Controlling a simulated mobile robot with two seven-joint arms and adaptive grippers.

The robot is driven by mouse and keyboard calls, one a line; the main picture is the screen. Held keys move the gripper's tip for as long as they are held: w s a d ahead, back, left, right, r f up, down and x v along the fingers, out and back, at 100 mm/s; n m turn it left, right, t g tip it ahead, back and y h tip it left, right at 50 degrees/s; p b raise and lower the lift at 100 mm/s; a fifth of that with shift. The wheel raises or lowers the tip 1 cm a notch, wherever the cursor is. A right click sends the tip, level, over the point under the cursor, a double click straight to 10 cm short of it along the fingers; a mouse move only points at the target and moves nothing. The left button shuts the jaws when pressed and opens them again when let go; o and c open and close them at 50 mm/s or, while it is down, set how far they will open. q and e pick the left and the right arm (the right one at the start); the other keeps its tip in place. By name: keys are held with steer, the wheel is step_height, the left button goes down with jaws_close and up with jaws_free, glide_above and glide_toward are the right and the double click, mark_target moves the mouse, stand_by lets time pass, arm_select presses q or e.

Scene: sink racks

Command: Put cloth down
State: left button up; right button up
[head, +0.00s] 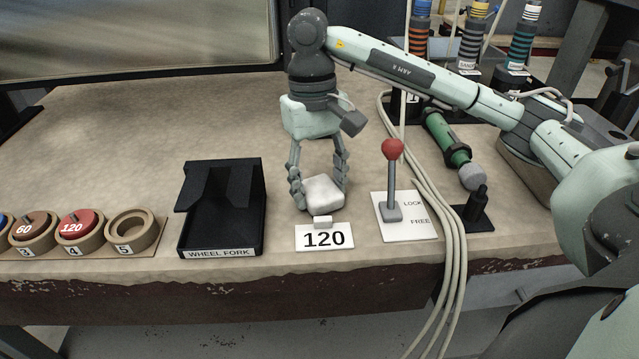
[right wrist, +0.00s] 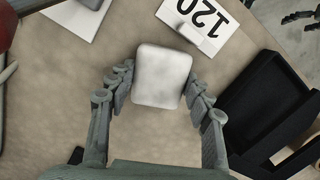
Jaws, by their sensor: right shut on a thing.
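The cloth (head: 323,193) looks like a small white, rounded block. My right gripper (head: 319,201) points down from above and is shut on it, with a finger on either side. The cloth is low over the tabletop, just behind the white 120 card; I cannot tell whether it touches the table. In the right wrist view the cloth (right wrist: 162,76) sits between the fingertips. Dark finger-like parts at the top right corner of that view look like my left gripper (right wrist: 302,18), beyond the table edge; its opening is unclear.
A black wheel fork tray (head: 222,251) stands left of the cloth. A red-knobbed lever (head: 393,180) on a LOCK/FREE plate, pale cables (head: 445,220) and a green tool (head: 446,140) are on the right. Numbered ring holders (head: 150,235) line the front left. The table's back left is clear.

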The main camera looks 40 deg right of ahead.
mark_target(317, 184)
arm_select(q)
steer(key=shift+r, duration=0.1)
arm_select(e)
steer(key=shift+f, duration=0.1)
steer(key=o, duration=1.1)
steer(key=shift+r, duration=0.3)
steer(key=r, duration=0.2)
steer(key=r+p, duration=0.1)
steer(key=r, duration=0.1)
steer(key=w+r, duration=0.1)
steer(key=r, duration=0.1)
steer(key=shift+r+p, duration=0.2)
steer(key=shift+p, duration=0.1)
steer(key=shift+r, duration=0.4)
arm_select(q)
steer(key=f, duration=0.3)
steer(key=shift+s+f, duration=0.1)
steer(key=shift+s, duration=0.15)
